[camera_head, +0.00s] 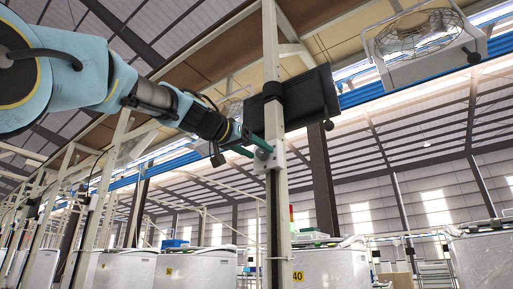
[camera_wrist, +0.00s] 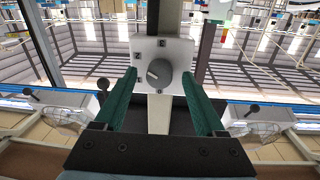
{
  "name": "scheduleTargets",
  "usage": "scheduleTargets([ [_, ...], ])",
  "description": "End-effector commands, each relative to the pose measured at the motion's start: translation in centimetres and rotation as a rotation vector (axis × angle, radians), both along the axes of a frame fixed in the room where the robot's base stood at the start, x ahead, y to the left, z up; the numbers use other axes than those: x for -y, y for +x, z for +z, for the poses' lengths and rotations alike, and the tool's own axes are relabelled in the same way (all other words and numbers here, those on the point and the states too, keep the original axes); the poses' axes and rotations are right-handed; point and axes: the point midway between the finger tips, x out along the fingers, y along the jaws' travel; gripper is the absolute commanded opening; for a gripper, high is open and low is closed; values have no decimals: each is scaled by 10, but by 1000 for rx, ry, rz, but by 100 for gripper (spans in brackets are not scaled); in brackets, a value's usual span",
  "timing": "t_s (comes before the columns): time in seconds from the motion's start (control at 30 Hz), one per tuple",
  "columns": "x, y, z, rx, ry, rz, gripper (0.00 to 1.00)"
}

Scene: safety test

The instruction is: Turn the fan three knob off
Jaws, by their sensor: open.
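The fan knob (camera_wrist: 159,73) is a round grey dial on a white plate (camera_wrist: 178,50) with small marks around it. A lighter mark shows on its left part; I cannot tell which setting it points to. In the head view the plate (camera_head: 275,163) is fixed to a cream post, and the knob is mostly hidden by the fingers. My gripper (camera_wrist: 158,78) is open, with one green finger on each side of the knob. I cannot tell whether the fingers touch it. In the head view my gripper (camera_head: 254,146) reaches the plate from the left.
A cream post (camera_head: 271,100) carries the plate, and a dark box (camera_head: 310,97) hangs beside it above. A caged fan (camera_head: 418,33) hangs at upper right. White wrapped cabinets (camera_head: 330,268) stand below. Open air surrounds the plate on the right.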

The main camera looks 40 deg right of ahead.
Motion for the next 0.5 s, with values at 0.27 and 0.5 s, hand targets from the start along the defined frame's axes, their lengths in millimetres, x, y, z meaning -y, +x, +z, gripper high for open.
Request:
scheduleTargets([
  [0.27,4,1,0,0,0,1,72],
  [0.5,3,1,0,0,0,0,52],
])
